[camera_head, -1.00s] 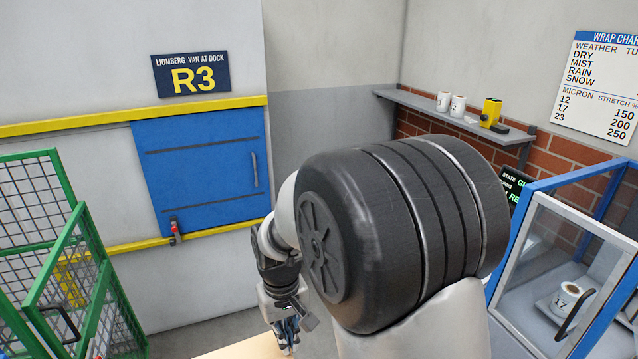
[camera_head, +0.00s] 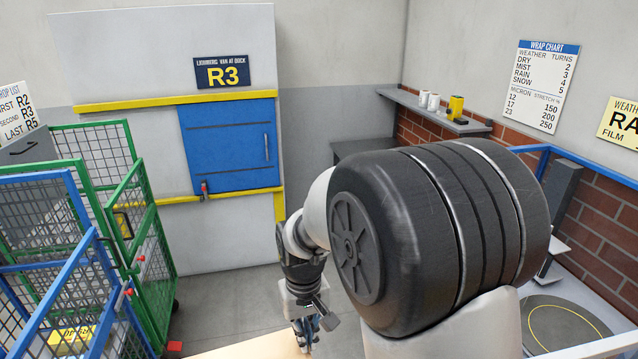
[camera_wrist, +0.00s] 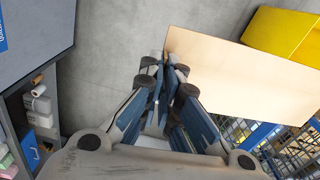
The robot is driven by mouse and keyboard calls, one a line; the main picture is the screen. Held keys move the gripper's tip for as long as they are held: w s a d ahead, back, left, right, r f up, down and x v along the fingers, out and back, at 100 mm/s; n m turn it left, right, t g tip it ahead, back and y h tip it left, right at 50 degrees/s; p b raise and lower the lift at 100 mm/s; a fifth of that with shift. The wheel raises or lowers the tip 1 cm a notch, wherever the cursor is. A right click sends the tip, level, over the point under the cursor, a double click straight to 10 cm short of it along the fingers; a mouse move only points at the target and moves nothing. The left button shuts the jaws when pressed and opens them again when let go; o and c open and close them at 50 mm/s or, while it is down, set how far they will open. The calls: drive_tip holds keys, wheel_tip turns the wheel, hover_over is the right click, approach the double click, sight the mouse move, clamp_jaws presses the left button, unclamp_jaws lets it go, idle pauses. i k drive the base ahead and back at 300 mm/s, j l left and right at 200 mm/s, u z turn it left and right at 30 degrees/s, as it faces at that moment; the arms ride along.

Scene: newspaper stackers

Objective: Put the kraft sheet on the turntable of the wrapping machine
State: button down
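The kraft sheet (camera_head: 262,347) is flat and pale tan, at the bottom edge of the head view. It also fills the upper right of the wrist view (camera_wrist: 235,75). My gripper (camera_head: 310,335) is at the sheet's right end in the head view. In the wrist view my gripper (camera_wrist: 168,72) is closed on the sheet's left edge, and the sheet sticks out to the right over the floor. The turntable (camera_head: 562,328) is a grey disc with a yellow ring at the lower right, empty where it shows. The wrapping machine has a dark column (camera_head: 558,212) and a blue frame (camera_head: 590,165).
Green (camera_head: 135,215) and blue (camera_head: 75,290) mesh cages stand at the left. A blue hatch (camera_head: 232,148) is in the far wall. A wall shelf (camera_head: 435,110) carries mugs and a yellow device. Grey floor (camera_head: 235,295) is clear between cages and machine.

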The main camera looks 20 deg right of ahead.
sight(566, 334)
drive_tip(key=k+l+z, duration=0.15)
drive_tip(key=l+z, duration=0.15)
drive_tip(key=l, duration=1.25)
drive_tip(key=l+z, duration=0.3)
drive_tip(key=l, duration=1.3)
drive_tip(key=i, duration=0.05)
